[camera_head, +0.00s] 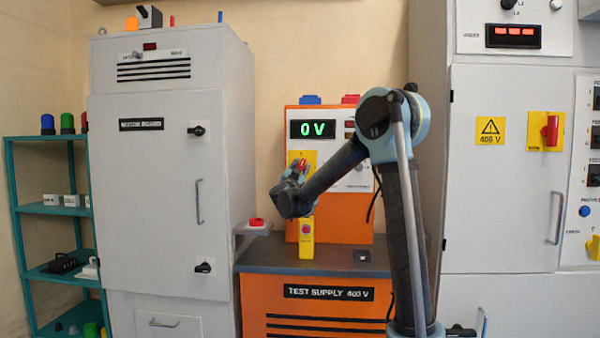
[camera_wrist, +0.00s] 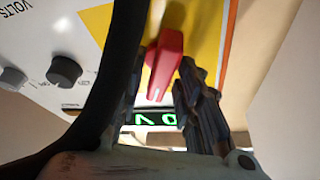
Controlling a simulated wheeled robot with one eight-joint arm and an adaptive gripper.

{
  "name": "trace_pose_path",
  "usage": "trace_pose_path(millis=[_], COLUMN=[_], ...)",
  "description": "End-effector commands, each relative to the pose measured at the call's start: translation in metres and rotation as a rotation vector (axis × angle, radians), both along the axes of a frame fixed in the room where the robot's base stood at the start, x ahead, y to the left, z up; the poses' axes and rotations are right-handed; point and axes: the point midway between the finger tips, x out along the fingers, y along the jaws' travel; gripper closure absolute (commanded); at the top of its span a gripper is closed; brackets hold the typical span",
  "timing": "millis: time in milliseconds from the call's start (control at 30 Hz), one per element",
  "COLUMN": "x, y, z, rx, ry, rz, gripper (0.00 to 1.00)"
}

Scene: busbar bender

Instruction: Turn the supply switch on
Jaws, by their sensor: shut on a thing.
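The supply switch is a red handle (camera_head: 302,164) on a yellow plate on the orange and white test supply panel. It also shows in the wrist view (camera_wrist: 167,62), between my two dark fingers. My gripper (camera_head: 296,172) is at the panel, shut on the red handle; it fills the lower part of the wrist view (camera_wrist: 166,80). The handle looks slightly tilted in the wrist view. The green display (camera_head: 318,129) above the switch reads 0 V. My forearm partly covers the panel's right side.
A yellow box with a red button (camera_head: 306,238) stands on the supply's dark top (camera_head: 340,258). A red button on a bracket (camera_head: 257,222) juts from the grey motor board cabinet (camera_head: 150,200) at left. A grey cabinet (camera_head: 500,200) with another red switch (camera_head: 550,130) stands at right.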

Motion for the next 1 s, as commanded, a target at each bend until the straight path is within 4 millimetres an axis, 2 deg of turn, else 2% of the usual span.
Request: trace_pose_path(millis=[1000], x=[-0.0008], y=[-0.0041], z=[-0.003], rx=[0.933], ry=[-0.032], rz=[-0.007], gripper=[0.92])
